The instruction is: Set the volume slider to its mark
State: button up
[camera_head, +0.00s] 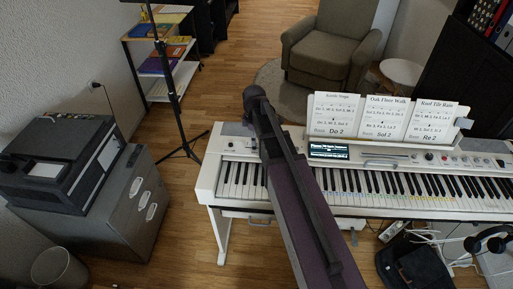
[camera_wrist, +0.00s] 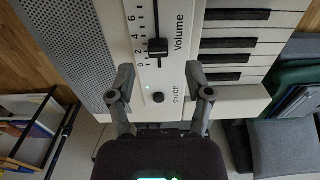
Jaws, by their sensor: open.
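The volume slider (camera_wrist: 158,46) has a black knob on a dark vertical track, beside a printed scale with 0, 2, 4 and 6 and the word Volume. The knob sits close to the 2. No separate target mark can be made out. My gripper (camera_wrist: 160,72) is open and empty in the wrist view. Its fingertips are spread on either side of the panel strip, lower in the picture than the knob and apart from it. The digital piano (camera_head: 209,184) is white in the head view, where my arm covers part of it and neither slider nor fingertips can be made out.
A round On/Off button (camera_wrist: 158,97) with a green light lies between my fingers. A speaker grille (camera_wrist: 70,40) is to the left and piano keys (camera_wrist: 235,45) to the right. Song sheets (camera_head: 385,115) stand on the piano. A music stand (camera_head: 172,85) is behind it.

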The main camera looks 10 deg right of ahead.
jog(key=shift+f+b, duration=1.55)
jog(key=shift+f, duration=0.35)
grip_shut()
